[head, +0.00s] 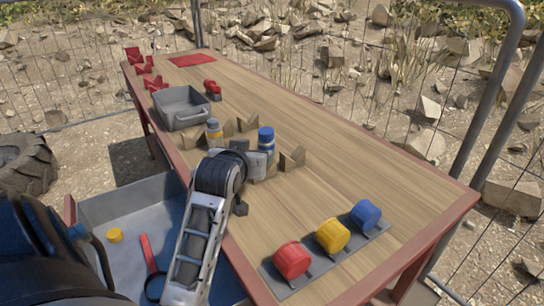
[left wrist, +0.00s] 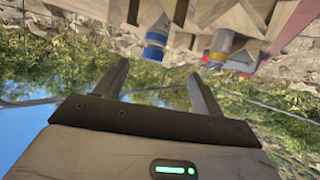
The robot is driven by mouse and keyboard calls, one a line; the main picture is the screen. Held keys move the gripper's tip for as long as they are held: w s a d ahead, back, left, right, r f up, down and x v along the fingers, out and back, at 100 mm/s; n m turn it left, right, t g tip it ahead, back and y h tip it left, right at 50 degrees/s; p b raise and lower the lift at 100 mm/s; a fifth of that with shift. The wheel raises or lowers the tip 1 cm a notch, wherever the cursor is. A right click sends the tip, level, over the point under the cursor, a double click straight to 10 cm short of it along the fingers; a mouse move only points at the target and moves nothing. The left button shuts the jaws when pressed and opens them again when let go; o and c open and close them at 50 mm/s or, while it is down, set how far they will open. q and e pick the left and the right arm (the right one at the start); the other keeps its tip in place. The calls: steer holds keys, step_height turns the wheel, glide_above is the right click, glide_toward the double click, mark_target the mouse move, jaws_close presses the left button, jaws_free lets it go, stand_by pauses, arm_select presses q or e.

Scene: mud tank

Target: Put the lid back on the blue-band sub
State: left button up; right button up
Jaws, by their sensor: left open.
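The blue-band sub (head: 266,147) stands upright among wooden blocks mid-table, a grey cylinder with a blue band. A blue cap (head: 266,132) shows on its top; I cannot tell how firmly it sits. In the left wrist view, which is upside down, the sub (left wrist: 157,32) hangs from the top with the blue cap (left wrist: 153,53) at its lower end. My left gripper (head: 258,163) is open and empty, just on the near side of the sub. In the wrist view its fingertips (left wrist: 158,70) lie either side of the sub's line, apparently short of it. My right gripper is out of view.
A yellow-band sub (head: 213,133) stands to the left among wooden blocks (head: 292,158). A grey bin (head: 180,108) is behind it. Red, yellow and blue drums (head: 333,235) sit front right. A low grey tray (head: 125,200) holds a yellow disc (head: 115,235). The table's right side is clear.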

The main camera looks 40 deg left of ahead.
mark_target(265, 143)
arm_select(q)
steer(key=shift+f, duration=0.1)
steer(key=x, duration=1)
steer(key=shift+w+a+b, duration=0.15)
steer(key=shift+w+b, duration=0.2)
steer(key=x, duration=0.5)
steer(key=shift+w+d, duration=0.2)
steer(key=shift+w, duration=0.1)
steer(key=c, duration=1.5)
steer(key=shift+o, duration=0.2)
